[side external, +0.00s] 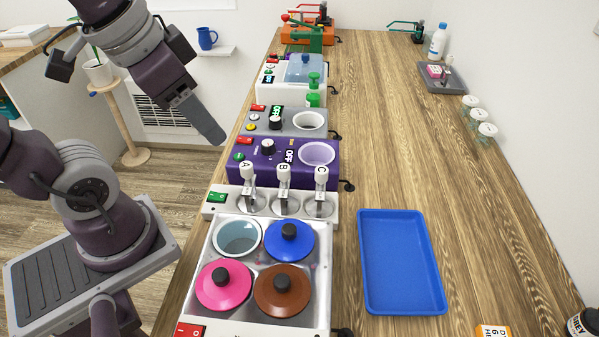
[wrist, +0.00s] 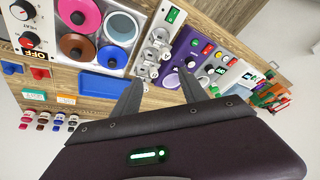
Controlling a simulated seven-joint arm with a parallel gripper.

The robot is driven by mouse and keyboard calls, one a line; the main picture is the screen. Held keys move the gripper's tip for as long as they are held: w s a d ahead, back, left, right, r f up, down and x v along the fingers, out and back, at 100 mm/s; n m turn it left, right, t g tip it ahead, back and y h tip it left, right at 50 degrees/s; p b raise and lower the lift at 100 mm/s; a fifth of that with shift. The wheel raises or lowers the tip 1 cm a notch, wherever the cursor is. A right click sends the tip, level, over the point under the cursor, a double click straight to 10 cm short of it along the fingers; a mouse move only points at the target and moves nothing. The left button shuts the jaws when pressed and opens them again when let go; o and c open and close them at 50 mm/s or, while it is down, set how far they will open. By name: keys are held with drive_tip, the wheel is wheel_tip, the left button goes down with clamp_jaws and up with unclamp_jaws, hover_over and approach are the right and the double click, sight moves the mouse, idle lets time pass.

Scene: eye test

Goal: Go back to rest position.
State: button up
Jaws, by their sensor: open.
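My gripper (side external: 213,132) hangs in the air at the left edge of the bench, pointing down and to the right. In the side view it is near the grey and purple devices but appears apart from them. In the wrist view my gripper (wrist: 162,84) shows two fingers spread apart with nothing between them, so it is open and empty.
A wooden bench (side external: 390,130) holds a purple device (side external: 285,180), a grey device (side external: 285,112), a switch row marked A, B, C (side external: 222,210), a white pot unit (side external: 322,250) with coloured lids, and a blue tray (side external: 401,262). The bench's right half is mostly clear.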

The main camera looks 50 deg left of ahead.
drive_tip(key=s, duration=0.1)
drive_tip(key=s+d+n, duration=0.1)
drive_tip(key=shift+s+f+t+h, duration=0.15)
drive_tip(key=shift+s+t+h, duration=0.15)
drive_tip(key=shift+s+t, duration=0.1)
